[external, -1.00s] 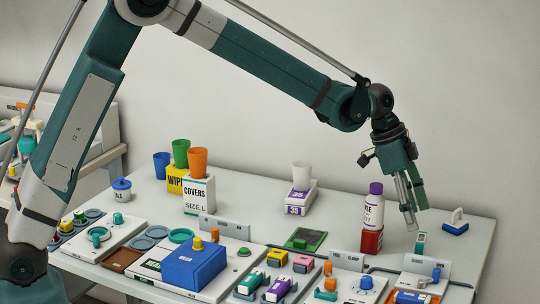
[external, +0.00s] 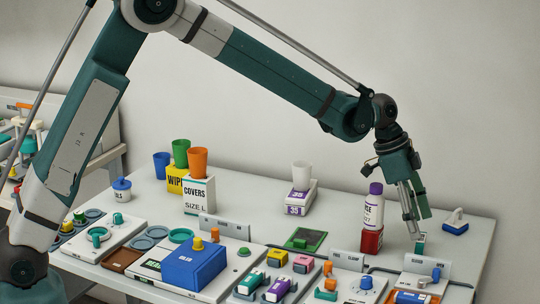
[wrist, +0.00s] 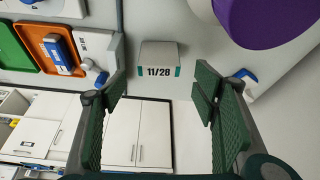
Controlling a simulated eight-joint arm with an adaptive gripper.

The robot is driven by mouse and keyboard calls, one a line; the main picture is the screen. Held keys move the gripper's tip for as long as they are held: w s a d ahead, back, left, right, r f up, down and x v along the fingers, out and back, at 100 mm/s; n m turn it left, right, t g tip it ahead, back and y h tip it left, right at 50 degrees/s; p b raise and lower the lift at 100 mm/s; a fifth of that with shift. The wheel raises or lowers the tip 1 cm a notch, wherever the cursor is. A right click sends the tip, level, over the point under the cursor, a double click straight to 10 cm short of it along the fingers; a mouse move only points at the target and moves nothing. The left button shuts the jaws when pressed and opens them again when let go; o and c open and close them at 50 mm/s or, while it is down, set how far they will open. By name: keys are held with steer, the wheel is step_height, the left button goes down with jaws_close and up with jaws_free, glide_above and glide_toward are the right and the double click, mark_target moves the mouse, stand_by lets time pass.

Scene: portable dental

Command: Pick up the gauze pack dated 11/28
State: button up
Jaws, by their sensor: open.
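The gauze pack (wrist: 158,55) is a small pale block with teal ends, and its label reads 11/28 in the wrist view. It lies between and ahead of my open fingers there. In the external view the pack (external: 420,244) shows as a small teal and white piece near the right end of the table. My gripper (external: 417,227) points down just above it. In the wrist view my gripper (wrist: 160,84) has green ridged pads well apart, with nothing between them. I cannot tell whether a finger touches the pack.
A blue block with a white handle (external: 455,224) is to the right. Trays with an orange insert (wrist: 50,47) lie close by. The table's back right is mostly clear.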

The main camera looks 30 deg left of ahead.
mark_target(420, 250)
steer(key=shift+b+x, duration=0.85)
steer(key=shift+x, duration=1.75)
steer(key=shift+s, duration=0.1)
steer(key=c, duration=0.8)
